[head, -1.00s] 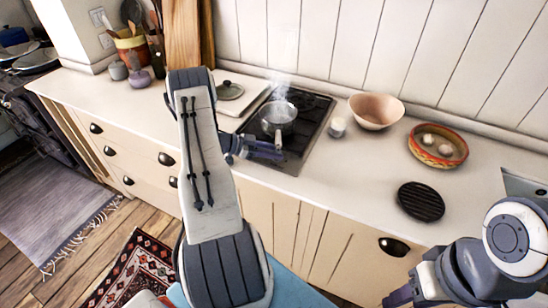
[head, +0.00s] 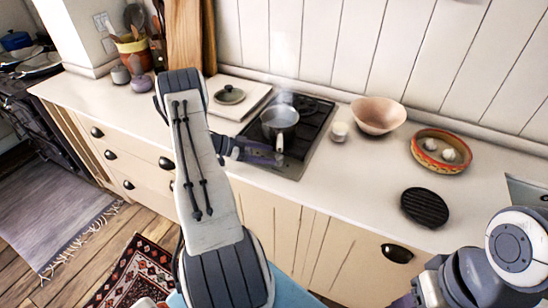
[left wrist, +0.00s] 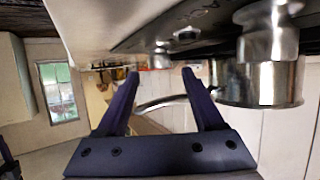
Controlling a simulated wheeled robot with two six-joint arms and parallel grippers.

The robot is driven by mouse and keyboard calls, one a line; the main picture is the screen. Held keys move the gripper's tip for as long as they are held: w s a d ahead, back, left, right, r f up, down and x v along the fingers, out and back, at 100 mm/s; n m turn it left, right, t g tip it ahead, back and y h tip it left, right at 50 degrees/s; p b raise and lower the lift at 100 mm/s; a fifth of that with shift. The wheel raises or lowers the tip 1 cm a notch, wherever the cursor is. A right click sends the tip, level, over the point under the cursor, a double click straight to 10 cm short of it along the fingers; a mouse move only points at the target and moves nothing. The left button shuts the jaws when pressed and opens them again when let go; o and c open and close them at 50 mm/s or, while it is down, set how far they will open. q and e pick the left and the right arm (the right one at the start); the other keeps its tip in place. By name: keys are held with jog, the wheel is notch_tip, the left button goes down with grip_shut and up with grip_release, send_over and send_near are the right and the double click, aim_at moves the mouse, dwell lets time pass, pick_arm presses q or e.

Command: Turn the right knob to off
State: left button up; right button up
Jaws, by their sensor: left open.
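In the head view, the black hob (head: 318,122) is set in the counter, with a steaming steel pot (head: 279,117) on it. My left gripper (head: 280,158) is at the hob's front edge, below the pot, and covers the knobs there. The left wrist view is upside down. There the open, empty left gripper (left wrist: 160,74) points along the knob row. The farther steel knob (left wrist: 160,58) lines up between its fingertips; contact cannot be told. Another knob (left wrist: 187,36) and a blurred near one (left wrist: 268,35) stand closer. My right gripper is mostly cut off at the bottom right.
The pot also shows close beside the fingers in the wrist view (left wrist: 260,85), its handle (left wrist: 165,101) passing behind them. A white cup (head: 339,131), a pink bowl (head: 378,115) and a black round trivet (head: 424,206) stand right of the hob.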

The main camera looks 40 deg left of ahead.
pick_arm(q)
jog(key=b+v, duration=0.1)
jog(key=v, duration=0.5)
jog(key=shift+a+b, duration=0.1)
jog(key=shift+b, duration=0.2)
jog(key=shift+s+a+r, duration=0.3)
jog(key=shift+s, duration=0.05)
